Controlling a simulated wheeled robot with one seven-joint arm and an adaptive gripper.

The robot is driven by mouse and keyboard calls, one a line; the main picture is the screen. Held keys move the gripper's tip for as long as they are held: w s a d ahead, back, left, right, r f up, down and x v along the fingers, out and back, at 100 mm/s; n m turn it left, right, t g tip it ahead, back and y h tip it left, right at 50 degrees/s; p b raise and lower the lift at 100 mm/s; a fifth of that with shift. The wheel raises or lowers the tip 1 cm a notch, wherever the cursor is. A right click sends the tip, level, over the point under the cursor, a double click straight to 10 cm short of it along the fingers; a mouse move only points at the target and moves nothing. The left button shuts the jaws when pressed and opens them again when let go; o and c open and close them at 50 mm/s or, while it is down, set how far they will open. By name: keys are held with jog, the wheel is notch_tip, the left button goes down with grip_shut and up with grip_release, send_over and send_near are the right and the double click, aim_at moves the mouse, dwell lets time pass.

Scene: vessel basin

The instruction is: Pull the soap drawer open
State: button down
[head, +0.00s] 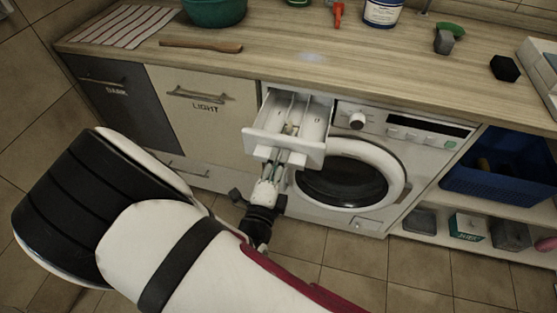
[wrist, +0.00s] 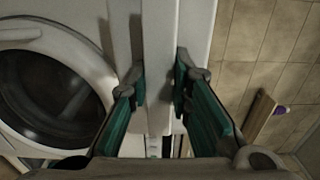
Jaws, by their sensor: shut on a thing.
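The white soap drawer (head: 308,154) sticks out of the top left of the washing machine (head: 400,160), pulled open. Its long compartments show from above in the head view, with a small yellowish patch inside. My gripper (head: 278,158) is at the drawer's front panel, with its fingers shut on it. In the wrist view my gripper (wrist: 160,82) has one teal-backed finger on each side of a pale strip of the drawer (wrist: 172,30). The exact grip edge is partly hidden by the fingers.
The round washer door (head: 350,178) is closed, just right of my gripper. Cabinets marked DARK (head: 105,105) and LIGHT (head: 205,120) stand to the left. A wooden counter (head: 290,65) runs above. A blue crate (head: 500,185) sits on the right shelf. Tiled floor lies in front.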

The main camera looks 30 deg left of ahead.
jog(key=shift+s+f, duration=0.2)
jog(key=shift+f, duration=0.15)
jog(key=c, duration=1.5)
grip_release()
jog(key=shift+w+r, duration=0.1)
